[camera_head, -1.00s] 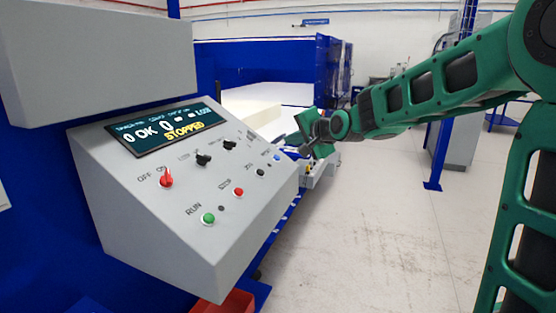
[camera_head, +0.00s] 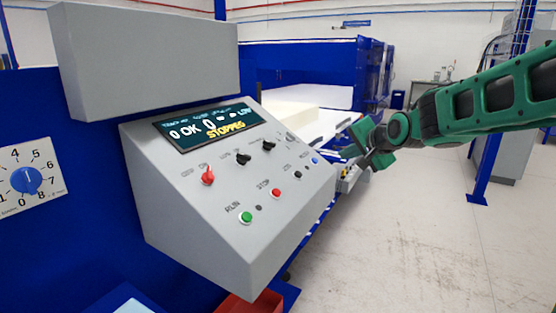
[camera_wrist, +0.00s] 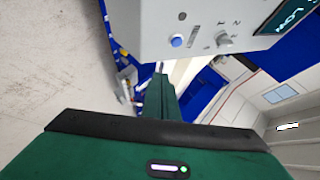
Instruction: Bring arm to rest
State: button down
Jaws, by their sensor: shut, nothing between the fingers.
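My green arm (camera_head: 478,108) reaches in from the right in the head view. My gripper (camera_head: 350,158) is at its end, beside the right edge of the grey control panel (camera_head: 200,225), and it is shut and empty. In the wrist view the gripper (camera_wrist: 160,75) points toward the blue machine, with the panel close above it. The panel's screen (camera_head: 208,124) reads "STOPPED".
A blue machine frame (camera_head: 310,62) with a pale foam block (camera_head: 288,117) stands behind the panel. A numbered dial (camera_head: 27,180) is at the left. A red bin (camera_head: 250,303) is below the panel. A blue post (camera_head: 487,150) stands at the right. The floor (camera_head: 400,250) is clear.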

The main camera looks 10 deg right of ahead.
jog(key=s+d+f+n+g+h, duration=0.1)
jog(key=s+d+f+g, duration=0.2)
jog(key=s, duration=0.4)
jog(key=s+d+f+n+g+h, duration=0.1)
jog(key=s+d+f+h, duration=0.1)
jog(key=s+d+f, duration=0.3)
jog(key=s+d+f+g, duration=0.1)
jog(key=s+f+g, duration=0.1)
jog(key=s, duration=0.9)
jog(key=s+d+f+n+g, duration=0.1)
jog(key=s+d+f+g, duration=0.1)
jog(key=s, duration=0.8)
jog(key=s+d+f+n+g+y, duration=0.1)
jog(key=s+d+f+g, duration=0.1)
jog(key=s, duration=0.9)
notch_tip(320, 180, down, 2)
jog(key=shift+s+d+f+g, duration=0.15)
jog(key=shift+s+g, duration=0.15)
jog(key=shift+g, duration=0.6)
